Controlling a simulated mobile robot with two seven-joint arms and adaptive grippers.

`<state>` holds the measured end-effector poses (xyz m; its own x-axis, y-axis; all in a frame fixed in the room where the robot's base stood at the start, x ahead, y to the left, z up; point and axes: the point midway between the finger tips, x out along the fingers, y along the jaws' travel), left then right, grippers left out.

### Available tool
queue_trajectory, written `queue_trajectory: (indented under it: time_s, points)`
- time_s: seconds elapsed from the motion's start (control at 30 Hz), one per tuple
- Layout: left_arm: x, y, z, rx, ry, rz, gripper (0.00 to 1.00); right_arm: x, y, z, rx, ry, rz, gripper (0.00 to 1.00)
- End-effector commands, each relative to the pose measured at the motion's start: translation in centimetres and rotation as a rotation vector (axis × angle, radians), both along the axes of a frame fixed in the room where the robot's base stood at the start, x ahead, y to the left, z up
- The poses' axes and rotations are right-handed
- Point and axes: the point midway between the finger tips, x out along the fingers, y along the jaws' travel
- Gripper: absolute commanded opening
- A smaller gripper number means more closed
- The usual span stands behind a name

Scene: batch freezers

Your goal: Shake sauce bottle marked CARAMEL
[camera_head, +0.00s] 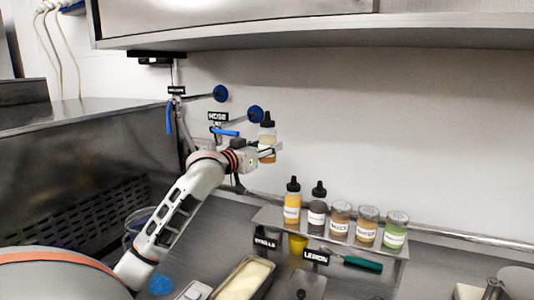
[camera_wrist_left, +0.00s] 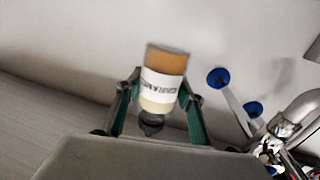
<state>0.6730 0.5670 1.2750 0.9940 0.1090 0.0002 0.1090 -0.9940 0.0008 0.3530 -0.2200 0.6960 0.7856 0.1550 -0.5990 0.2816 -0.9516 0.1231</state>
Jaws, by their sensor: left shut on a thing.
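The sauce bottle (camera_head: 267,129) has a black nozzle cap, a white label and amber sauce. In the head view it is held upright in the air, above the counter and in front of the back wall. My left gripper (camera_head: 268,151) is shut on its lower part. In the left wrist view the bottle (camera_wrist_left: 164,86) sits between the two green-padded fingers of my left gripper (camera_wrist_left: 158,105). The label lettering there is turned and blurred; it looks like CARAMEL. My right gripper is in neither view.
A steel rack (camera_head: 270,216) holds two more black-capped bottles, one yellow (camera_head: 292,203) and one dark (camera_head: 317,212), and several lidded jars. Blue-handled taps and a HOSE sign (camera_head: 218,116) are on the wall close left of the gripper. A steel cabinet (camera_head: 240,36) hangs overhead.

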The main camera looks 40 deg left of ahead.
Motion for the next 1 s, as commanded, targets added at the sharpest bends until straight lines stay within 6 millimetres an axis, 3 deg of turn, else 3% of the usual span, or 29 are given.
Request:
queue_trajectory:
  time_s: [0.17,0.2,0.27,0.3,0.47,1.0]
  points:
    - [0.0,0.0,0.1,0.0,-0.002,0.0,0.16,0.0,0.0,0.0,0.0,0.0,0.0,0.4]
    - [0.0,0.0,0.1,0.0,-0.002,0.0,0.32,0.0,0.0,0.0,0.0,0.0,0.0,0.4]
    - [0.0,0.0,0.1,0.0,-0.002,0.0,0.17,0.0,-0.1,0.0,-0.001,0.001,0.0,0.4]
    - [0.0,0.0,0.1,0.0,-0.002,0.0,0.15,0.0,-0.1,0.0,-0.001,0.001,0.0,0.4]
    - [0.0,0.0,0.7,0.001,-0.004,0.0,0.15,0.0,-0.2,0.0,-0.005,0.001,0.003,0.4]
    - [-0.1,0.1,7.7,0.004,-0.006,0.002,0.15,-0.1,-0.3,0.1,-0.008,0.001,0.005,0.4]
